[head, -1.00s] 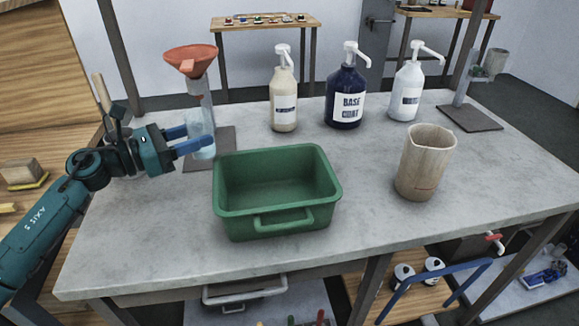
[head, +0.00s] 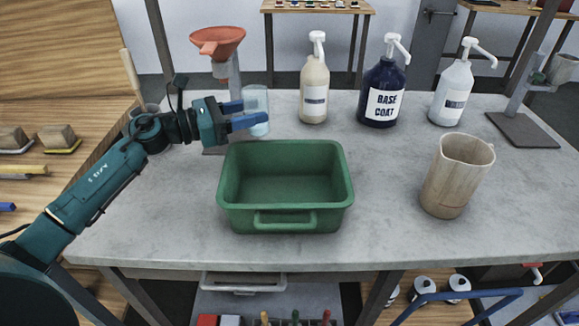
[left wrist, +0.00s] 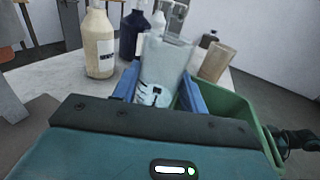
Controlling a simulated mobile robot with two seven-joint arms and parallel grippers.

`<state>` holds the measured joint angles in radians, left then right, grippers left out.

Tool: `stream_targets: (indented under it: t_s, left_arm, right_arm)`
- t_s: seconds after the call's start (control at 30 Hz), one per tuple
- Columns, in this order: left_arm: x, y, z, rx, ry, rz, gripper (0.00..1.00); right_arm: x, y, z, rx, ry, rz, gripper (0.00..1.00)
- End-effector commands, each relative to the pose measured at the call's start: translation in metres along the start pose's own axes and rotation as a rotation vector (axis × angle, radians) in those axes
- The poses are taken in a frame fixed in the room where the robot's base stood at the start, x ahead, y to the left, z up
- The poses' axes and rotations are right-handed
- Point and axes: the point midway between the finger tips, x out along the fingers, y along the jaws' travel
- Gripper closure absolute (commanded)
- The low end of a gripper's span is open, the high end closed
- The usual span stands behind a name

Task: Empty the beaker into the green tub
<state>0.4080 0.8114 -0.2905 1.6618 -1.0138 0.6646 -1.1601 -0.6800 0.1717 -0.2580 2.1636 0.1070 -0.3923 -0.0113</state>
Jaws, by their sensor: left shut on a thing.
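The beaker (head: 258,103) is clear and pale blue, and looks upright. My left gripper (head: 250,113) is shut on it, a blue finger on each side, just behind the green tub's back left corner. In the left wrist view the beaker (left wrist: 160,68) stands between the blue fingers, with dark markings on its wall. How full it is I cannot tell. The green tub (head: 285,221) sits on the grey table's front part and looks empty. It also shows at the right of the left wrist view (left wrist: 240,115). My right gripper does not show.
An orange funnel (head: 217,42) on a stand is left of the beaker. Pump bottles in cream (head: 314,90), dark blue (head: 382,95) and white (head: 453,95) stand behind. A beige jug (head: 457,177) is right of the tub, with bare table (head: 390,185) between.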

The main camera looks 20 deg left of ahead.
Motion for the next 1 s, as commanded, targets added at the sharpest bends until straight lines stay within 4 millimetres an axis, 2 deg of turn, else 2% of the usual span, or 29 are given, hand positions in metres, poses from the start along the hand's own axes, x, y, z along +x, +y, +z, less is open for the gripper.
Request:
stream_targets:
  t_s: [0.37,1.0]
  left_arm:
    - [0.0,-0.002,0.002,0.038,0.007,0.001,0.8]
    - [0.003,-0.021,0.014,0.34,0.047,0.0,0.8]
  right_arm:
    - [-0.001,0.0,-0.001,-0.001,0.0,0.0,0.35]
    - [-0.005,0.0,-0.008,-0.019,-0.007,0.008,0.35]
